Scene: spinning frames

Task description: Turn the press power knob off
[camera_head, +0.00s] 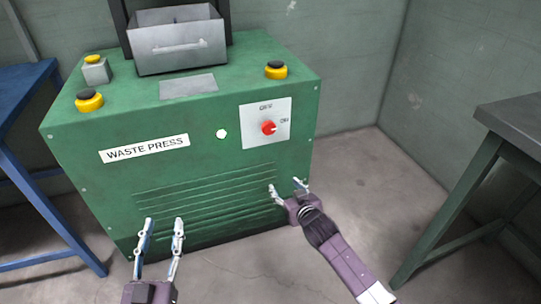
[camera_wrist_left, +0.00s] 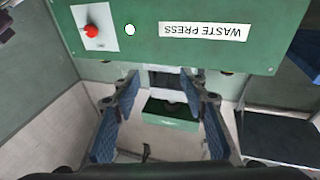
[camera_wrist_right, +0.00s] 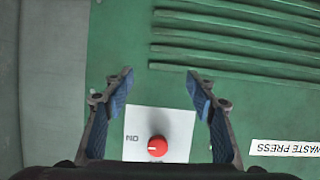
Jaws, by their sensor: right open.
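The red power knob (camera_head: 268,128) sits on a pale plate (camera_head: 252,112) on the front of the green waste press (camera_head: 215,170). Its white mark points right, toward ON; OFF is printed above. My right gripper (camera_head: 287,188) is open and empty, in front of the press below the knob. In the right wrist view the knob (camera_wrist_right: 157,146) shows between the open fingers, low in the picture. My left gripper (camera_head: 163,222) is open and empty, in front of the press's lower left. The knob also shows in the left wrist view (camera_wrist_left: 91,31), upside down at the upper left.
Yellow-based buttons (camera_head: 276,70) and (camera_head: 89,100) stand on the press top, with a grey metal drawer (camera_head: 180,50) at the back. A blue table (camera_head: 30,80) is at the left and a dark table (camera_head: 515,115) at the right. The floor before the press is free.

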